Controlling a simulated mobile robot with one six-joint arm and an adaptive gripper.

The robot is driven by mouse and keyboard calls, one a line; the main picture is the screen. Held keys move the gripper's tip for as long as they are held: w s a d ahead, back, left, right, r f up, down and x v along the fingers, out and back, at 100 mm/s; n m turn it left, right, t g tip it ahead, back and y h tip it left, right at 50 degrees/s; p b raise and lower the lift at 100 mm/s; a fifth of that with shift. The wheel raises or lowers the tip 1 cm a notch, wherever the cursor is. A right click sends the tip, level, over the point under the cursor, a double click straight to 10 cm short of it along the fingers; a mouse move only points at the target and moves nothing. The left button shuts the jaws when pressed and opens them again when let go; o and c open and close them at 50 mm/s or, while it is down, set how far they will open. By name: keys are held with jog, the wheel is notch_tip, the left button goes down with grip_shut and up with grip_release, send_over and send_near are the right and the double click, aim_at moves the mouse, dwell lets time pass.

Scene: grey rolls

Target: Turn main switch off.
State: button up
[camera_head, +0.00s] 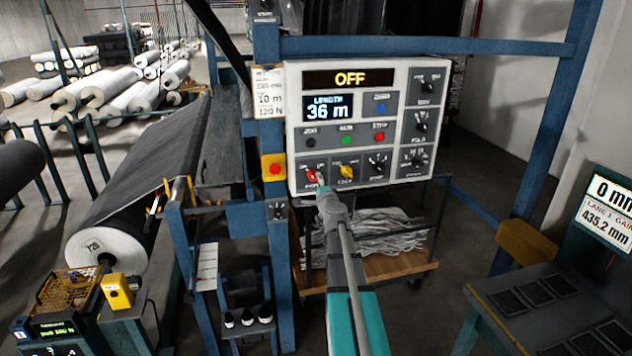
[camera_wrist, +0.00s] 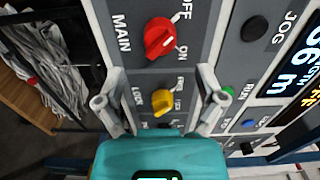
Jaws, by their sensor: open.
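The control panel (camera_head: 392,73) has a grey-white face. Its main switch (camera_head: 311,174) is a red rotary knob at the lower left. In the wrist view the red knob (camera_wrist: 160,38) sits beside the labels MAIN, OFF and ON. The panel's top display (camera_head: 350,79) reads OFF in amber. My gripper (camera_wrist: 161,72) is open, its two fingers spread to either side in front of the panel, with the knob ahead between them and nothing held. In the head view my gripper (camera_head: 318,187) partly overlaps the knob's lower edge.
A yellow LOCK knob (camera_head: 347,171) is just right of the main switch. Green and red buttons (camera_head: 379,138) sit above. A red emergency button (camera_head: 274,168) on yellow is left of the panel. Blue frame posts (camera_head: 280,250) stand close by. A large roll (camera_head: 105,247) is at left.

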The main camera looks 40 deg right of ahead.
jog(key=v, duration=0.6)
jog(key=shift+s, duration=0.2)
dwell(0.4)
jog(key=a+f+n+g+y, duration=0.25)
jog(key=a+n+y, duration=0.2)
jog(key=a, duration=0.55)
jog(key=w+a+f+n+g+y, duration=0.1)
jog(key=a+f+n+y, duration=0.3)
jog(key=a, duration=0.5)
jog(key=a+f+n+g+y, duration=0.25)
jog(key=a+n, duration=0.35)
jog(key=a, duration=0.4)
jog(key=s+a+f+n+g+h, duration=0.2)
jog(key=s+a+f+n+g, duration=0.2)
jog(key=s, duration=0.4)
jog(key=s+a+f+n+g+h, duration=0.2)
jog(key=s+a+f+n+g, duration=0.1)
jog(key=s+a+f+g, duration=0.2)
jog(key=s+a+g, duration=0.1)
jog(key=s+a, duration=0.1)
jog(key=s, duration=0.1)
jog(key=shift+s+f+n+g, duration=0.3)
jog(key=shift+s+n, duration=0.05)
jog(key=shift+s, duration=0.05)
